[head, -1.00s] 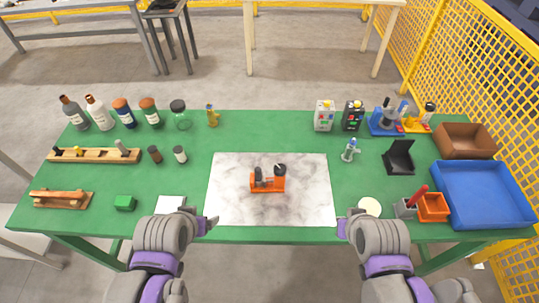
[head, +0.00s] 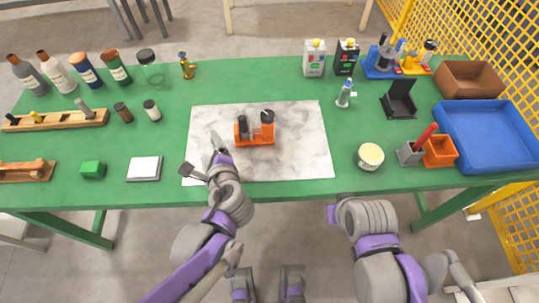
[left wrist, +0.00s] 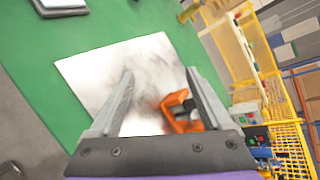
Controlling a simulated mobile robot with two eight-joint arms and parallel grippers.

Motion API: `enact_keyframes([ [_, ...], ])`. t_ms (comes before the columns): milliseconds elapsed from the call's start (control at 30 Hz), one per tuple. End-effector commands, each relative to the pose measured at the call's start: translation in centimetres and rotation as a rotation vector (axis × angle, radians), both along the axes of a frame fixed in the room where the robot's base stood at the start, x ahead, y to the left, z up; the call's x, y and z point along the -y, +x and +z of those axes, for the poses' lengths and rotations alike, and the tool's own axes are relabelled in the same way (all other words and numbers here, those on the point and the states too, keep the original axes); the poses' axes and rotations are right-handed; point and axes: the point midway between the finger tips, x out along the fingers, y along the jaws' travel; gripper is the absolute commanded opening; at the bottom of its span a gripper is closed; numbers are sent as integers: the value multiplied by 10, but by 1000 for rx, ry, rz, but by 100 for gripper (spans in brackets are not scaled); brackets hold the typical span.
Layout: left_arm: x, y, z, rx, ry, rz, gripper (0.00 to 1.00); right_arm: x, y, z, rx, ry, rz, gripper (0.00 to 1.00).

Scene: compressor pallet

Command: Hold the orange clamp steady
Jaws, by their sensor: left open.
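The orange clamp (head: 256,139) with two dark upright parts stands on the white marbled mat (head: 300,165). My left gripper (head: 203,155) is over the left part of the mat, open and empty, with its fingers spread to the left of the clamp. In the left wrist view the clamp (left wrist: 183,122) shows low on the right, partly hidden behind the right finger.
A round cream-lidded tin (head: 370,157) stands right of the mat, and a white pad (head: 144,168) lies left of it. A small bottle (head: 345,95) is near the mat's right back corner. Orange bin (head: 440,151) and blue tray (head: 490,135) fill the right end.

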Motion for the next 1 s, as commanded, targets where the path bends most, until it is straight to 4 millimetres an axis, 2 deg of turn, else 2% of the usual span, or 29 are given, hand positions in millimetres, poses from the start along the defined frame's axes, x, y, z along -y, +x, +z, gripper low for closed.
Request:
enact_keyframes([
  [33,28,10,-17,26,160,-118,82,0,-2,-25,-8,0,0,0],
  [200,103,25,-26,142,657,-391,82,0,-3,-61,-19,0,0,0],
  [300,135,25,-28,198,847,-470,82,0,-3,-73,-23,0,0,0],
  [367,146,24,-28,221,919,-496,82,0,-3,-77,-25,0,0,0],
  [433,154,23,-27,236,968,-512,82,0,-3,-79,-25,0,0,0],
  [567,156,31,-25,242,991,-516,82,0,-3,-78,-25,0,0,0],
  [1000,152,106,-24,239,986,-513,82,0,-3,-81,-26,0,0,0],
])
